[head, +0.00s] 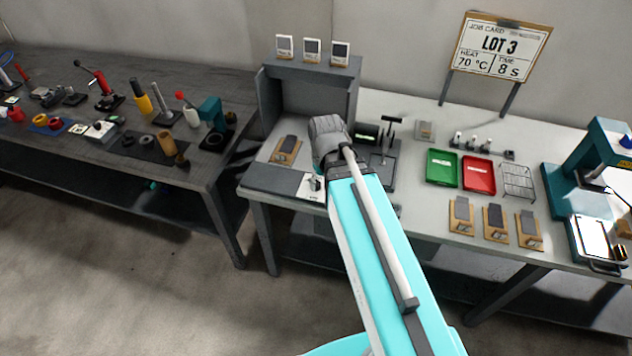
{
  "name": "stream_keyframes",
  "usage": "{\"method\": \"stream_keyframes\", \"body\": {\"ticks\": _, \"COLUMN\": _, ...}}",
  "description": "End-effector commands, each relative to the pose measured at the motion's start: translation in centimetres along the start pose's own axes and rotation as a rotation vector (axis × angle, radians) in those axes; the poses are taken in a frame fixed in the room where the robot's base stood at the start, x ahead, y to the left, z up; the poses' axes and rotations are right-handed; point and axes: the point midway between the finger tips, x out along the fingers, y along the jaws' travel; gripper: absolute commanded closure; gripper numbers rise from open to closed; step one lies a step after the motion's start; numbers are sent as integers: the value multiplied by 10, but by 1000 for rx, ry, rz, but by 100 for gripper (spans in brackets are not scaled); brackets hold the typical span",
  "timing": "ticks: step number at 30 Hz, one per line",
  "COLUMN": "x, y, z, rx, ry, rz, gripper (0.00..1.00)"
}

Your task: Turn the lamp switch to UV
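A grey open-fronted booth (312,72) stands at the left end of the right-hand table. On its low front ledge (272,181) is a white label plate (306,193) with a small dark knob (316,183), which looks like the lamp switch. The lettering and the knob's pointing direction are too small to read, and my arm partly covers this spot on the right. A wooden board with a dark plate (286,151) lies inside the booth. My arm reaches up from the bottom, its grey wrist joint in front of the booth. My gripper itself is not visible.
Three small white devices (312,50) stand on the booth's top. A dark stand (384,150) is close to the right of my arm. Farther right are a green tray (442,152), a red tray (478,160) and a teal press (590,160). A cluttered dark bench stands left.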

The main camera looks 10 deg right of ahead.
Motion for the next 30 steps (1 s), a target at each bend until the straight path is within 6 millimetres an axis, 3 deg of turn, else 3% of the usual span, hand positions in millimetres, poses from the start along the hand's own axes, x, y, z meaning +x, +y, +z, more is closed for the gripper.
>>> {"method": "stream_keyframes", "body": {"ticks": 18, "x": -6, "y": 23, "z": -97, "rx": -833, "ry": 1, "rz": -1, "gripper": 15}}
{"method": "stream_keyframes", "body": {"ticks": 24, "x": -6, "y": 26, "z": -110, "rx": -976, "ry": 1, "rz": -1, "gripper": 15}}
{"method": "stream_keyframes", "body": {"ticks": 30, "x": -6, "y": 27, "z": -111, "rx": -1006, "ry": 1, "rz": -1, "gripper": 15}}
